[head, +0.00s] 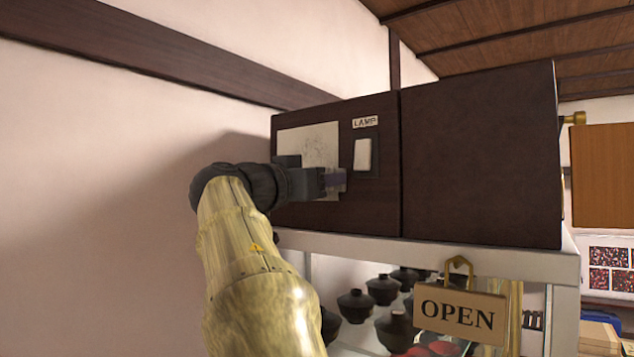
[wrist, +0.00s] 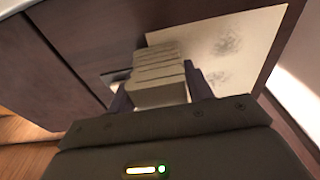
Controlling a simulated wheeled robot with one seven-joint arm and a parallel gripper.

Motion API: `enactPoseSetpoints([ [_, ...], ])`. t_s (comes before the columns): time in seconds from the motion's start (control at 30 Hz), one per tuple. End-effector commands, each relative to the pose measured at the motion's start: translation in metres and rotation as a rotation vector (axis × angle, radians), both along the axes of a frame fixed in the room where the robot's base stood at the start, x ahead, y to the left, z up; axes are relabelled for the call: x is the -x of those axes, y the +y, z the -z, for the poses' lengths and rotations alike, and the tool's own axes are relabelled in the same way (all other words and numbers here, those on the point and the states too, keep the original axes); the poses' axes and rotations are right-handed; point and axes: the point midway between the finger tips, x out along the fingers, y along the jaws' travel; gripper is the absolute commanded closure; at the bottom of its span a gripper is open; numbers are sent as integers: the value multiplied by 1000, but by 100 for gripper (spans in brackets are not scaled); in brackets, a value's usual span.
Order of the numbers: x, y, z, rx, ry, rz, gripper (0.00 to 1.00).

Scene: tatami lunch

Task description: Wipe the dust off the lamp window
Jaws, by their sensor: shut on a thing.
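The lamp window (head: 308,143) is a pale cream panel on the front of a dark brown cabinet, with grey dust specks on it. In the wrist view the window (wrist: 255,40) shows grey smudges in two patches. My gripper (head: 335,181) is in front of the window's lower right part. In the wrist view my gripper (wrist: 158,95) is shut on a cream, ridged block (wrist: 160,72), which lies between the two fingers. The block's far end is at the window's edge; I cannot tell whether it touches. My arm hides the window's lower left in the head view.
A white switch (head: 362,154) under a LAMP label (head: 365,122) sits right of the window. The cabinet (head: 480,150) stands on a glass case with a white top edge (head: 430,254). Dark lidded bowls (head: 356,305) are inside. An OPEN sign (head: 458,312) hangs in front.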

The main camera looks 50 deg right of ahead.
Motion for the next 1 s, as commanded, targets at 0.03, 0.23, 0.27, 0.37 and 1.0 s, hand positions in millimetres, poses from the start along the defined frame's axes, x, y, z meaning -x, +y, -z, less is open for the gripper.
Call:
enactPoseSetpoints([
  [0.03,1,0,-3,1,-1,2,68],
  [0.23,0,1,-17,2,0,2,68],
  [0.27,0,1,-18,2,0,1,68],
  [0.37,0,2,-19,1,0,1,68],
  [1.0,-24,2,-19,2,1,0,68],
])
